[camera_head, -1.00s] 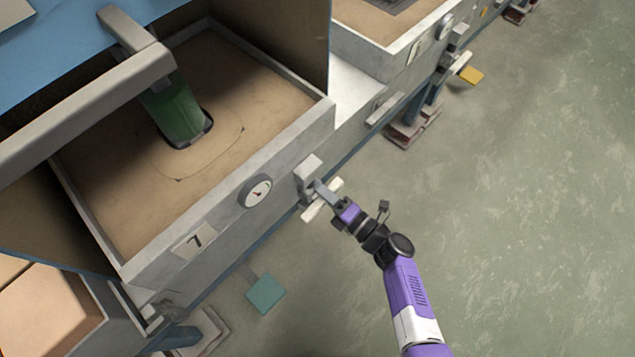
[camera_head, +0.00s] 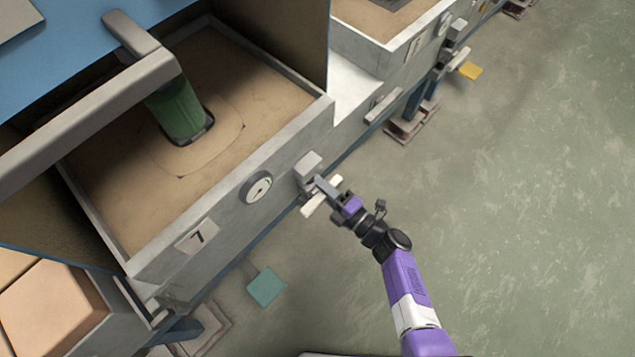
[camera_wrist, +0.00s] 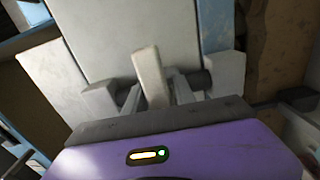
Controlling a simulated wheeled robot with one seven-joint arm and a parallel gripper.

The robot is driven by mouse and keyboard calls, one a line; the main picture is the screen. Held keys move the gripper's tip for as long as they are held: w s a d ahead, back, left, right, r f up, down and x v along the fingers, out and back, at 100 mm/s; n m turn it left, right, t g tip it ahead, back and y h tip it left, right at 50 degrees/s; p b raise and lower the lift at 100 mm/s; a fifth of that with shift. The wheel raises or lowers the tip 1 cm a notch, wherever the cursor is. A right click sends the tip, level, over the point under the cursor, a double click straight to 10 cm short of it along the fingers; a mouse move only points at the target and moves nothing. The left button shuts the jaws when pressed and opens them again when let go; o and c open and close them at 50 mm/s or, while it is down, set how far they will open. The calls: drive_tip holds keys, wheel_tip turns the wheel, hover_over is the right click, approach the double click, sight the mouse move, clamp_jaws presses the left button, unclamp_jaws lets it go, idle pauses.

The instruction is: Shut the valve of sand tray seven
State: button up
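Sand tray seven (camera_head: 228,226) is a pale box of sand with a "7" plate (camera_head: 197,236) and a round gauge (camera_head: 257,187) on its front wall. Its valve (camera_head: 308,168) sits at the right end of that wall. A white bar handle (camera_head: 314,205) slants across it from lower left to upper right. My gripper (camera_head: 326,188) is at the handle. In the wrist view, the pale handle (camera_wrist: 150,72) stands between my two grey fingers (camera_wrist: 154,92). The finger contact is too dark and small to tell whether they grip it.
A green cylinder (camera_head: 180,110) stands in the sand under a grey beam (camera_head: 90,100). A teal pedal (camera_head: 266,287) sticks out low below the tray. Another tray (camera_head: 385,50) and a yellow pedal (camera_head: 470,71) are at upper right. The green floor (camera_head: 530,200) at right is clear.

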drive_tip(key=shift+o, duration=0.7)
drive_tip(key=p+v, duration=0.2)
drive_tip(key=v, duration=0.5)
drive_tip(key=shift+s+d, duration=0.25)
drive_tip(key=shift+d, duration=0.05)
